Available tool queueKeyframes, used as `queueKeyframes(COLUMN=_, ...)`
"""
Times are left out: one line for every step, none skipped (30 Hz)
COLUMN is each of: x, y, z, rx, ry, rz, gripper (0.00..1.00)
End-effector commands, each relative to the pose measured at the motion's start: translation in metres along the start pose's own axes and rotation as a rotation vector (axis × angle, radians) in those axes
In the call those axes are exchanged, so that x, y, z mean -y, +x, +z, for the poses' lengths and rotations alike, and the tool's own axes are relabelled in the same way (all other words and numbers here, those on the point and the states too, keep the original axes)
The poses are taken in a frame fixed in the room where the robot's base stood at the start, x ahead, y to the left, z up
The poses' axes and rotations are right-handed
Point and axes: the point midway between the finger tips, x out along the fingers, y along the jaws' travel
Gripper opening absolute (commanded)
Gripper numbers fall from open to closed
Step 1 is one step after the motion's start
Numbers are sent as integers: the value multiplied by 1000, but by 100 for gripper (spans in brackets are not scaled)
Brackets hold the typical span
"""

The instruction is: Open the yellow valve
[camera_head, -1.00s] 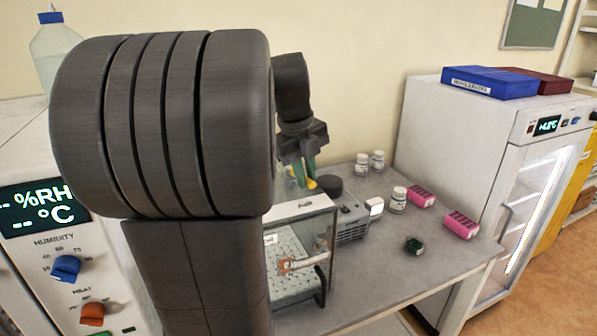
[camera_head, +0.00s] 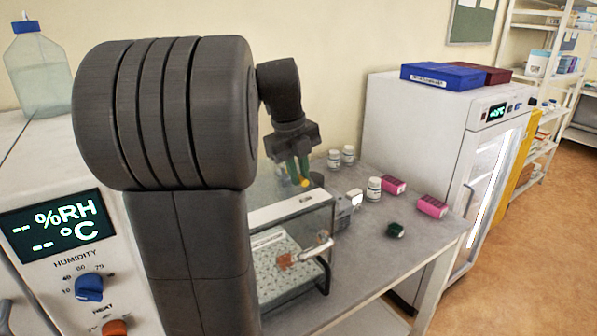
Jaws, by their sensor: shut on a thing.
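My gripper (camera_head: 292,181) is dark with green fingers that point down over the glass-fronted box on the bench. It is shut on a small yellow part (camera_head: 304,183), which shows at the lower right of the fingertips. This looks like the yellow valve. Most of it is hidden by the fingers, so I cannot tell how far it is turned. My large dark arm link covers the left middle of the view.
The glass box (camera_head: 298,208) stands under my gripper. White jars (camera_head: 374,190), pink boxes (camera_head: 432,207) and a dark green item (camera_head: 395,230) lie right of it. A white fridge (camera_head: 415,125) stands beyond. A cabinet with a blue knob (camera_head: 89,288) is at left.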

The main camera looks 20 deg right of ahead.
Motion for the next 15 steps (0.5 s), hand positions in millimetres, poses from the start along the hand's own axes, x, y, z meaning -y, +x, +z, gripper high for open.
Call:
queueKeyframes(x=0, y=-2, z=1, rx=4, ry=1, rz=-2, gripper=0)
queueKeyframes(x=0, y=-2, z=1, rx=4, ry=1, rz=-2, gripper=0)
queueKeyframes(x=0, y=-2, z=1, rx=4, ry=1, rz=-2, gripper=23)
queueKeyframes(x=0, y=-2, z=1, rx=4, ry=1, rz=-2, gripper=29)
queueKeyframes(x=0, y=-1, z=1, rx=3, ry=0, rz=-2, gripper=35)
queueKeyframes(x=0, y=-1, z=1, rx=3, ry=0, rz=-2, gripper=37)
queueKeyframes(x=0, y=-1, z=0, rx=3, ry=0, rz=-2, gripper=37)
queueKeyframes(x=0, y=-1, z=0, rx=2, ry=0, rz=-1, gripper=37)
queueKeyframes(x=0, y=-1, z=0, rx=2, ry=0, rz=-1, gripper=37)
queueKeyframes(x=0, y=-1, z=0, rx=2, ry=0, rz=-1, gripper=37)
queueKeyframes(x=0, y=-1, z=0, rx=2, ry=0, rz=-1, gripper=37)
queueKeyframes(x=0, y=-1, z=0, rx=1, ry=0, rz=-1, gripper=37)
queueKeyframes(x=0, y=-1, z=0, rx=1, ry=0, rz=-1, gripper=37)
queueKeyframes(x=0, y=-1, z=0, rx=1, ry=0, rz=-1, gripper=37)
queueKeyframes(x=0, y=-3, z=0, rx=1, ry=0, rz=-1, gripper=37)
